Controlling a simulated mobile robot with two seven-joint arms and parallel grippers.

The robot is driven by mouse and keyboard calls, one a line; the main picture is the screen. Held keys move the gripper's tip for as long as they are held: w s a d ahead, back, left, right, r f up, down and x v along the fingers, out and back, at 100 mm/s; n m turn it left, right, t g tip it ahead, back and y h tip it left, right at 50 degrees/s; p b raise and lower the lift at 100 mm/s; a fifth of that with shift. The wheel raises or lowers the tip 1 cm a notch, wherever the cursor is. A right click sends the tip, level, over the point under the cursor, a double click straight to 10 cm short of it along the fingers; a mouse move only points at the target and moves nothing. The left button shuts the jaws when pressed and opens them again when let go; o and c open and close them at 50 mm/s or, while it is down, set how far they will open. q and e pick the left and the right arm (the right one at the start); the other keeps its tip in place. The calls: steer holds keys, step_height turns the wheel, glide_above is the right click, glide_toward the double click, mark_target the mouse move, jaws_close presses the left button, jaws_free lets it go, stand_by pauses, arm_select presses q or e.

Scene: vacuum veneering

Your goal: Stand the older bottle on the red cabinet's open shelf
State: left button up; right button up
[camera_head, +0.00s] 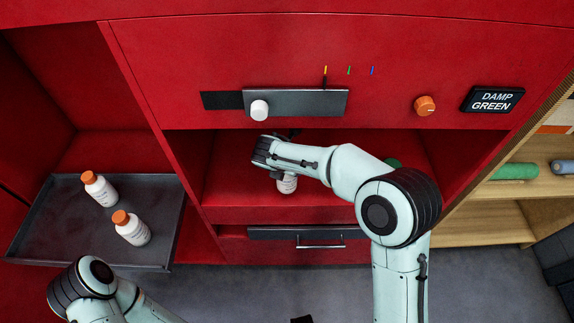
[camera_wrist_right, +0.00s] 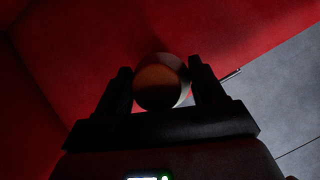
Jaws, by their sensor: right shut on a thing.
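My right gripper (camera_head: 280,172) reaches into the open shelf (camera_head: 235,180) of the red cabinet (camera_head: 220,60) and is shut on a white bottle (camera_head: 287,185). In the right wrist view the bottle's dim orange-brown round end (camera_wrist_right: 160,82) sits between the two dark fingers (camera_wrist_right: 160,95). The gripper hides much of the bottle; I cannot tell whether its base touches the shelf. Two white bottles with orange caps, a rear one (camera_head: 100,190) and a front one (camera_head: 131,228), stand on the dark tray (camera_head: 60,225) at left. A dark piece (camera_head: 301,320) at the bottom edge may be my left gripper; its jaws are unclear.
A green thing (camera_head: 392,162) shows on the shelf behind my right arm. A dark drawer front with a handle (camera_head: 320,246) lies below. The panel above has a white knob (camera_head: 259,110), an orange knob (camera_head: 425,105) and a "DAMP GREEN" sign (camera_head: 492,99). Wooden shelves (camera_head: 490,225) stand right.

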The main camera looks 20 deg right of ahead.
steer(key=shift+f, duration=0.45)
steer(key=shift+f, duration=0.1)
steer(key=o, duration=1.3)
